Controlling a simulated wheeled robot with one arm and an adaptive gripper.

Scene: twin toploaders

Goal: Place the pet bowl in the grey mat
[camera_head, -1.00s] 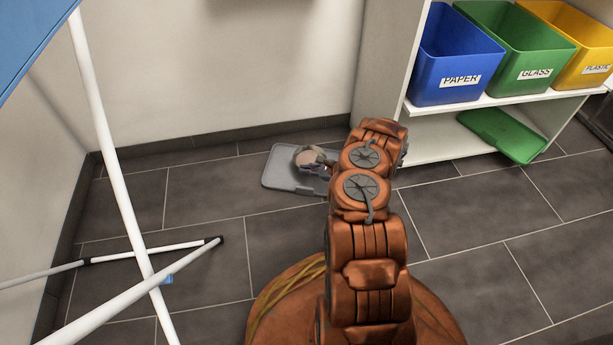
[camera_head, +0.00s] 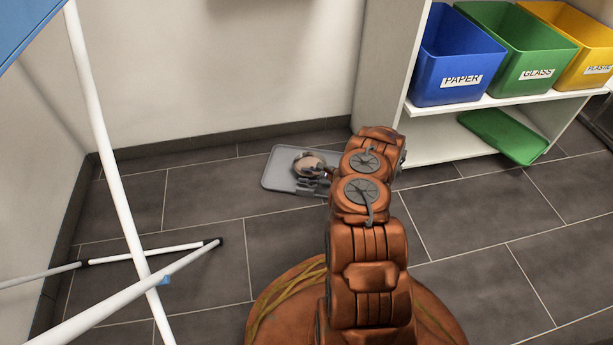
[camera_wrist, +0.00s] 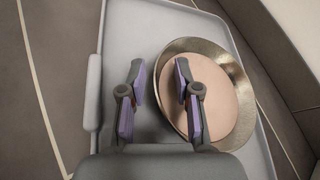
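The pet bowl (camera_head: 309,160), with a metallic rim and pinkish-beige inside, sits on the grey mat (camera_head: 281,178) by the back wall. In the wrist view, the bowl (camera_wrist: 222,92) lies over the right part of the mat (camera_wrist: 128,30), inside its raised edge. My gripper (camera_wrist: 158,95) is open, its two purple-padded fingers apart. The right finger overlaps the bowl's left side in the picture; the left finger is over bare mat. I cannot tell whether the right finger touches the bowl. In the head view, my arm hides the mat's right end.
A white shelf (camera_head: 465,107) at right holds blue (camera_head: 452,60), green (camera_head: 515,45) and yellow (camera_head: 570,40) bins. A green lid (camera_head: 503,136) leans below. White poles (camera_head: 118,195) stand at left. Tiled floor between poles and mat is clear.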

